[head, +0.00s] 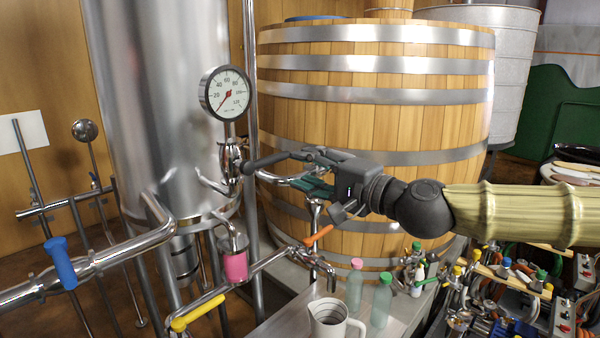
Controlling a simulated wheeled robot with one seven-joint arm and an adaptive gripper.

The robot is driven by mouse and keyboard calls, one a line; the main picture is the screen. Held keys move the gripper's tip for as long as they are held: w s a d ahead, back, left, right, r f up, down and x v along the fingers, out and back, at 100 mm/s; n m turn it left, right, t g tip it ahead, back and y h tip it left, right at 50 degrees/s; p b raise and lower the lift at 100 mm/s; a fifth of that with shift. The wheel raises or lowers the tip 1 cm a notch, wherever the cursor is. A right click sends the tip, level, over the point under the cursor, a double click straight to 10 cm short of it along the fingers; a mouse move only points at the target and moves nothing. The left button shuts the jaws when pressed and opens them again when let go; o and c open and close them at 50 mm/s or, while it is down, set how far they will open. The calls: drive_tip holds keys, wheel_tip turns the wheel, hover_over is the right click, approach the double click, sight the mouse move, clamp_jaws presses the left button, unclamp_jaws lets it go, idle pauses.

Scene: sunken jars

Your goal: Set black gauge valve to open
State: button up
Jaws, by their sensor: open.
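The round white pressure gauge (226,93) with a red needle stands in front of the steel tank. Below it is a chrome valve body (231,160). A black, rounded bar that looks like the black gauge valve handle (266,161) extends to the right from beside this body, roughly level. My gripper (301,169) reaches in from the right, open, with its fingers around the handle's right end. I cannot tell whether they touch it. The fingers overlap the handle and a curved chrome pipe, so part of the handle's end is hidden.
A wooden vat (375,110) stands behind my gripper. Below are an orange handle (319,236), a yellow handle (197,312), a white jug (330,319) and green bottles (381,304) on a bench. A blue handle (60,262) is at left. Pipes crowd the area.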

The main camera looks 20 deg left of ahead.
sight(279, 159)
drive_tip(key=p+x, duration=0.1)
drive_tip(key=x, duration=0.5)
drive_tip(key=shift+r, duration=0.15)
drive_tip(key=shift+a, duration=0.15)
drive_tip(key=shift+x, duration=0.8)
clamp_jaws()
